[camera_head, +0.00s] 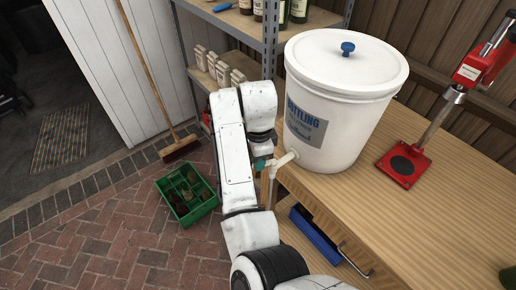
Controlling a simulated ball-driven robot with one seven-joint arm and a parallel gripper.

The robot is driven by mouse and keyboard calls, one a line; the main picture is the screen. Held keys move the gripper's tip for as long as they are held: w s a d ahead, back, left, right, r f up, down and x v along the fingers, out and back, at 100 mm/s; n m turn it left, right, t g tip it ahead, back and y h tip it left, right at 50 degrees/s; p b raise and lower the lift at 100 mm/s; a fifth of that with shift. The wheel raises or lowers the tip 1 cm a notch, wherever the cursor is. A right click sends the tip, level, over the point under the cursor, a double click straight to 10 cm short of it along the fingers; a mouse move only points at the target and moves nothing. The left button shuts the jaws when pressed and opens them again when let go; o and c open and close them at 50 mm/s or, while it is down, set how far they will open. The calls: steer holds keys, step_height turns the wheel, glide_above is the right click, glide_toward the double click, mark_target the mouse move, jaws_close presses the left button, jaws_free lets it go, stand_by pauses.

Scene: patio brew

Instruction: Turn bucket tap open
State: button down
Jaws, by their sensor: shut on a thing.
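The white bottling bucket (345,100) stands upright on the wooden bench, with a lid, a blue knob on top and a blue-grey label. Its pale tap (284,160) sticks out low on the bucket's left side, over the bench edge, with a spout pointing down. My gripper (263,163) is at the tap's outer end and is shut on the tap. My white arm hides most of the gripper and part of the tap, so I cannot tell how far the tap is turned.
A green crate (162,190) with bottles stands on the brick floor below left. A red bottle capper (403,165) stands on the bench (400,215) at right. A blue thing (316,236) hangs at the bench front. Shelves (230,22) and a broom (152,75) are behind.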

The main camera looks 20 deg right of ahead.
steer(key=shift+s+r+n+p, duration=0.1)
steer(key=shift+s+n+p, duration=0.15)
steer(key=shift+n+p, duration=0.4)
steer(key=shift+s+n+p, duration=0.2)
steer(key=shift+n+p, duration=0.3)
steer(key=shift+n, duration=0.25)
steer(key=c, duration=1.2)
jaws_free()
steer(key=shift+s, duration=0.1)
steer(key=shift+o, duration=0.2)
step_height(320, 180, up, 11)
steer(key=p, duration=0.1)
steer(key=shift+f, duration=0.2)
